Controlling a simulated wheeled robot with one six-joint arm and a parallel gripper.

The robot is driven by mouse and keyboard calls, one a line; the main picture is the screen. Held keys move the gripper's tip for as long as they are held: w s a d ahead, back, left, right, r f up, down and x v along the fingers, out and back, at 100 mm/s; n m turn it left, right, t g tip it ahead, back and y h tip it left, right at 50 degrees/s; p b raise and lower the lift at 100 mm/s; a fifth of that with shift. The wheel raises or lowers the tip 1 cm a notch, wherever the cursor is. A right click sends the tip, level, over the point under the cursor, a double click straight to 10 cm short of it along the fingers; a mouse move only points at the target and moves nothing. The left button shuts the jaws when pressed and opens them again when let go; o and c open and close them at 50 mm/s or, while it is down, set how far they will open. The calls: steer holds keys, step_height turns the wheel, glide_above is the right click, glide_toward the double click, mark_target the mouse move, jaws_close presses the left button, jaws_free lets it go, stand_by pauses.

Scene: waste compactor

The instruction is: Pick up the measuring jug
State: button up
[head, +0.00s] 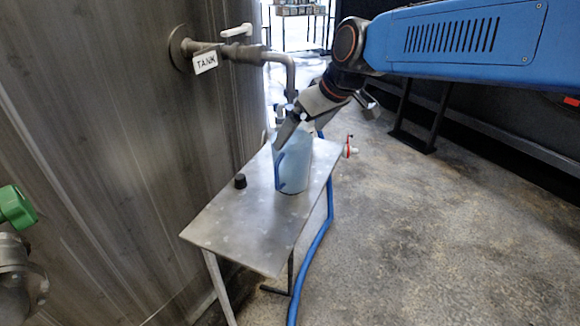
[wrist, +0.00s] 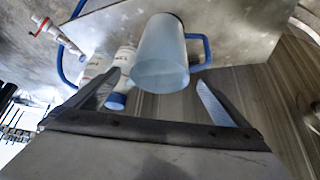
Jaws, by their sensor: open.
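The measuring jug (head: 295,168) is a translucent pale blue vessel with a blue handle. It stands upright on a small metal table (head: 232,228) beside the tank. In the wrist view the jug (wrist: 160,55) is ahead of the jaws, with its handle on the right. My gripper (head: 290,125) is at the jug's top from above and behind, and hides part of its rim. In the wrist view my gripper (wrist: 155,95) is open, with one finger on each side of the jug's line. I cannot tell whether a finger touches the jug.
White bottles (wrist: 120,75) stand close to the jug near the left finger. A small black cap (head: 240,181) lies on the table. A pipe with a TANK tag (head: 205,62) juts from the tank wall. A blue hose (head: 318,245) hangs by the table. Floor at right is clear.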

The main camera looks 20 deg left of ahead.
mark_target(294, 141)
steer(key=x, duration=0.5)
steer(key=shift+w+a+f, duration=0.1)
steer(key=shift+a+f, duration=0.1)
steer(key=shift+c, duration=0.3)
steer(key=c, duration=1.9)
steer(key=shift+r, duration=0.1)
steer(key=shift+c, duration=0.2)
